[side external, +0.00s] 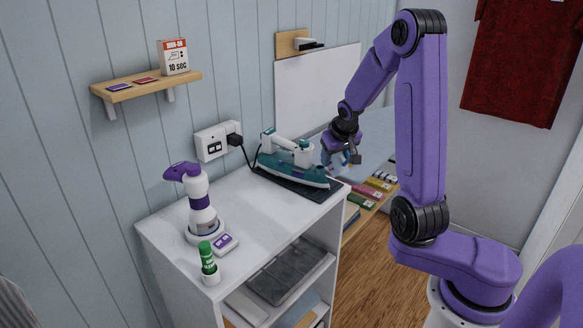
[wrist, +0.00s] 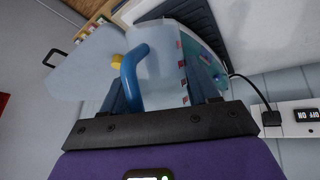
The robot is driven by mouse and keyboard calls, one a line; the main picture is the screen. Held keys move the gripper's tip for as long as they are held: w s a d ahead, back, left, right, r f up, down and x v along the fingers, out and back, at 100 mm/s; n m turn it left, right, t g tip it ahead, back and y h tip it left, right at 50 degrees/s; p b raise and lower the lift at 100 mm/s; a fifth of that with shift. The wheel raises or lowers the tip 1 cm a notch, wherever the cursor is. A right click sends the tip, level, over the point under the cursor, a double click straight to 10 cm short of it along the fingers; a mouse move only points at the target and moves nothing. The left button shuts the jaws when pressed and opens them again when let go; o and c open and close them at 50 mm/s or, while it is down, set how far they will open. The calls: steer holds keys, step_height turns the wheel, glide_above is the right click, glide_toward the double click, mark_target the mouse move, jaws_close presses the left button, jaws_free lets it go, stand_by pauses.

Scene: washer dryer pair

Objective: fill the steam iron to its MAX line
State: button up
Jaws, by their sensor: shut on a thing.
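The teal and white steam iron (side external: 292,162) lies on a dark mat (side external: 300,188) at the back right of the white cabinet top. Its teal side also shows at the right of the wrist view (wrist: 207,75). My gripper (side external: 347,154) is just right of the iron, above the cabinet's right edge. In the wrist view my gripper (wrist: 160,88) is shut on the blue handle (wrist: 130,72) of a clear jug (wrist: 165,55) with red marks on its side. A yellow knob (wrist: 117,60) shows by the handle. The jug's water level and the iron's MAX line cannot be made out.
A black cord runs from the iron to the wall socket (side external: 217,140). A pale board (side external: 378,132) lies beyond my gripper. The cabinet's middle top is clear.

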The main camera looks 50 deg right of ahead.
stand_by(0.3)
steer(key=shift+w+r+t+h, duration=0.1)
steer(key=shift+w+t+h, duration=0.05)
steer(key=shift+t, duration=0.4)
steer(key=shift+w+r+t+h, duration=0.1)
steer(key=shift+t+h, duration=0.05)
steer(key=shift+t, duration=0.4)
steer(key=shift+t, duration=0.5)
steer(key=shift+w+d+r+m+t+h, duration=0.1)
steer(key=shift+w+r+m+t+h, duration=0.2)
steer(key=shift+t, duration=0.45)
steer(key=shift+s+d+f+m+t+h, duration=0.1)
steer(key=shift+t+h, duration=0.35)
steer(key=shift+t, duration=0.25)
steer(key=shift+w+r+m+t+h, duration=0.2)
steer(key=shift+t+h, duration=0.15)
steer(key=shift+t, duration=0.4)
steer(key=shift+a, duration=0.1)
